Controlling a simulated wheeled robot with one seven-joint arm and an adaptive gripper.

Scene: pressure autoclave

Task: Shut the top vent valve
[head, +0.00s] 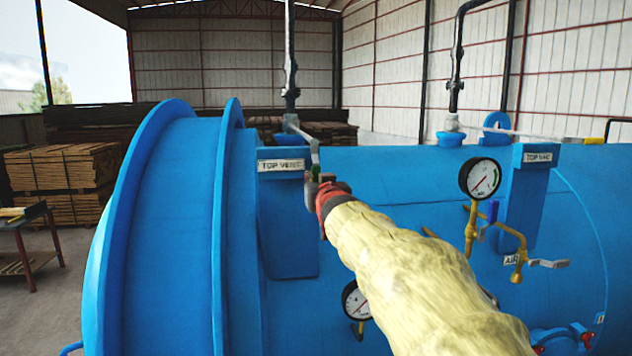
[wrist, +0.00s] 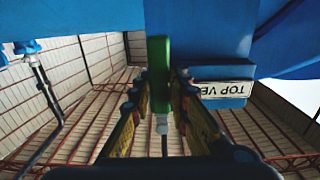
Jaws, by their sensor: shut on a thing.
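The top vent valve's lever is a grey metal bar (head: 306,135) with a green grip (wrist: 159,62). It runs from the foot of a dark upright pipe (head: 290,60) toward me, and its grip end hangs beside the TOP VENT label (head: 281,165). My gripper (head: 318,182) is shut on the green grip. In the wrist view, the two fingers of my gripper (wrist: 160,90) stand on either side of the grip. The valve body is small and its inner state cannot be told. My arm's yellow sleeve hides part of the vessel.
The blue autoclave (head: 165,230) fills the middle, with a raised flange at left. To the right are a TOP VAC post (head: 530,190), a pressure gauge (head: 480,178) and yellow piping (head: 520,255). Timber stacks (head: 62,180) and a small table (head: 28,250) stand at left.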

